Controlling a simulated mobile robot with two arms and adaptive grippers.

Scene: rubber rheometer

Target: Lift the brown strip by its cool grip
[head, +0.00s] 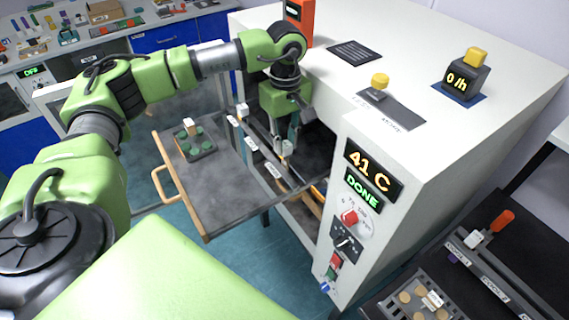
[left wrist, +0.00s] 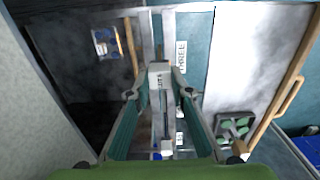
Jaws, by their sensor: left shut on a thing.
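My left gripper (head: 291,133) reaches down into the opening of the white machine (head: 400,170). Its fingers are shut on a pale block-like grip (head: 287,147), which also shows between the fingertips in the left wrist view (left wrist: 159,69). What hangs below this grip is mostly hidden, and I cannot tell its colour. A brown-orange strip-like piece (left wrist: 131,46) shows beyond the fingers in the left wrist view, apart from them. Another small white block (head: 243,109) stands at the far end of the labelled rail. My right gripper is not in view.
The machine's door (head: 210,195) is folded open, with a wooden handle (head: 160,184) and a dark tray (head: 192,150) of green discs on it. The machine's displays read 41 C and DONE. A bench with an orange-handled tool (head: 501,220) is at lower right.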

